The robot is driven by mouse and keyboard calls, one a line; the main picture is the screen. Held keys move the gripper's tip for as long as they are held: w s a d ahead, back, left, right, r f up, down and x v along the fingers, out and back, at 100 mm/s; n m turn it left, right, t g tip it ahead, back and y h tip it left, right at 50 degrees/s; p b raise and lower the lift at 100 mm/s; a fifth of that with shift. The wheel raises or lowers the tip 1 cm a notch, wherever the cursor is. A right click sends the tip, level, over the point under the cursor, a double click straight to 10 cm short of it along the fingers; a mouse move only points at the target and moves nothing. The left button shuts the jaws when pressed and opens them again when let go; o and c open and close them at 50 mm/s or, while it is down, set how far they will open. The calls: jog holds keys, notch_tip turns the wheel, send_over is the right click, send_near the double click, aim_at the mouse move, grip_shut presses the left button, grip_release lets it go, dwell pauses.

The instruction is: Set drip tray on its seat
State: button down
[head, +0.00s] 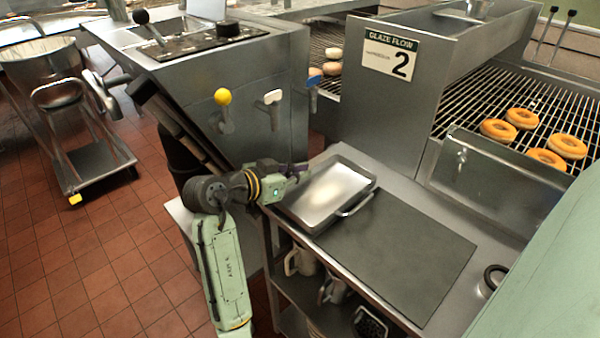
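A shallow rectangular metal tray with a raised rim (334,192), which looks like the drip tray, lies at the back left of the steel worktable. A bar handle shows on its right side. My gripper (302,170) is at the tray's back left edge. The fingers are small and dark there, and I cannot tell whether they touch or hold the rim. A flat dark grey mat (400,260) lies on the table just to the right of the tray. I cannot make out which place is the tray's seat.
The glaze machine (385,85) with its "2" sign stands behind the table. Doughnuts (545,157) lie on the wire conveyor at right. A dark ring (494,278) is at the table's right. Jugs (300,260) stand on the shelf below. A yellow-knobbed lever (223,97) is behind my arm.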

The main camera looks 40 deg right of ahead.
jog(key=shift+f+b, duration=0.45)
jog(key=shift+f, duration=0.15)
dwell(0.7)
jog(key=c, duration=2.3)
grip_release()
jog(key=o, duration=0.6)
jog(key=v, duration=1.2)
